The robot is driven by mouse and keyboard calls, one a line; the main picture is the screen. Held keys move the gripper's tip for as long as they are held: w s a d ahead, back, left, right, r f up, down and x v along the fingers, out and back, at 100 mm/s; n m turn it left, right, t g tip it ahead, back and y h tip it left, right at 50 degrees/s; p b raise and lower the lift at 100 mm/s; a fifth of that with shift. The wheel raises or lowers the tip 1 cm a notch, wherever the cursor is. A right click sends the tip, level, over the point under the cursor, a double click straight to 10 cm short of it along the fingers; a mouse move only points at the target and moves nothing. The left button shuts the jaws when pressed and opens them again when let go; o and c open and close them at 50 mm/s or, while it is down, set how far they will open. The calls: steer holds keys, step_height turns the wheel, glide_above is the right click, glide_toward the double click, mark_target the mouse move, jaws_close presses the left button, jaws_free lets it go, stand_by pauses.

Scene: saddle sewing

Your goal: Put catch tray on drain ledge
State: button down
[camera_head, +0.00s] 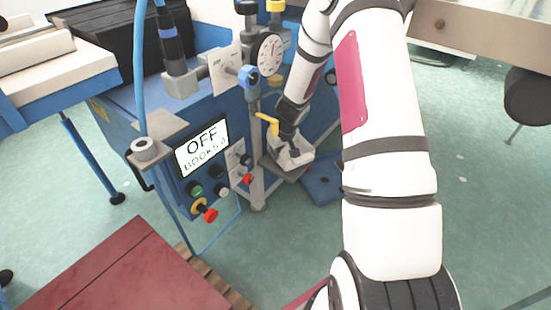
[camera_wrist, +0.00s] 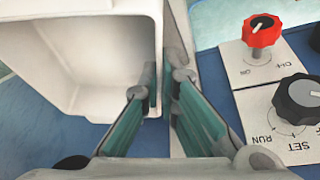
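The catch tray (camera_wrist: 75,55) is a white open box that fills the upper left of the wrist view. My gripper (camera_wrist: 163,88) has its two teal-padded fingers close together, one on each side of the tray's right wall, and appears shut on that wall. In the head view the pale tray (camera_head: 293,157) is at the end of my arm, partly hidden by the gripper (camera_head: 288,135). A grey plate that looks like the drain ledge (camera_head: 268,166) shows just beneath or beside it, low on the blue machine. I cannot tell whether the tray rests on it.
The blue machine (camera_head: 165,125) carries an OFF display (camera_head: 202,147), knobs and a red button (camera_head: 211,215) left of my gripper. A yellow-handled valve (camera_head: 267,123) and gauge (camera_head: 269,54) are close by. A red-topped pallet (camera_head: 130,275) stands in front.

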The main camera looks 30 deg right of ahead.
steer(key=shift+w+f+b, duration=0.1)
steer(key=shift+f+b, duration=1)
steer(key=shift+f, duration=0.65)
steer(key=shift+f, duration=0.15)
steer(key=c, duration=1.8)
jaws_free()
steer(key=p+v, duration=0.4)
steer(key=v, duration=0.8)
